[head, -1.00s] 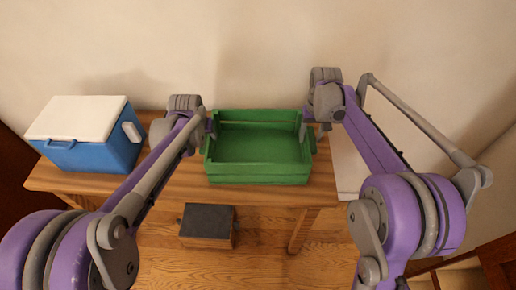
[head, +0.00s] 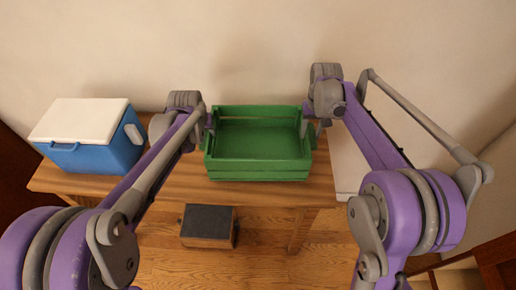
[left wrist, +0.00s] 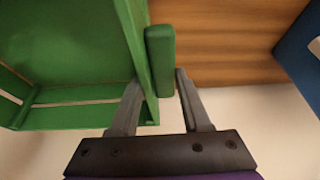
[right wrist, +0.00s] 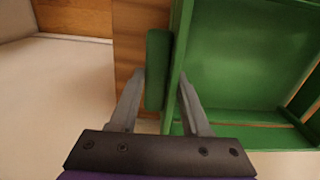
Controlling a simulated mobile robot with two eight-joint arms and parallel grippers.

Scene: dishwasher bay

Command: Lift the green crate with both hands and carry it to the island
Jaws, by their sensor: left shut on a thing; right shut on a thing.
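The green crate (head: 258,175) is a slatted, empty box at the right part of the wooden table, in the middle of the head view. It looks level; whether its bottom touches the table top cannot be told. My left gripper (head: 209,126) is shut on the crate's left side handle, a green bar (left wrist: 160,55) between its fingers in the left wrist view (left wrist: 157,88). My right gripper (head: 311,114) is shut on the right side handle, which shows between the fingers in the right wrist view (right wrist: 157,70). The island cannot be made out.
A blue cooler with a white lid (head: 85,121) stands on the wooden table (head: 180,187), left of my left arm. A small dark-topped wooden box (head: 207,221) is on the floor before the table. A plain wall is behind. Open wooden floor lies in front.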

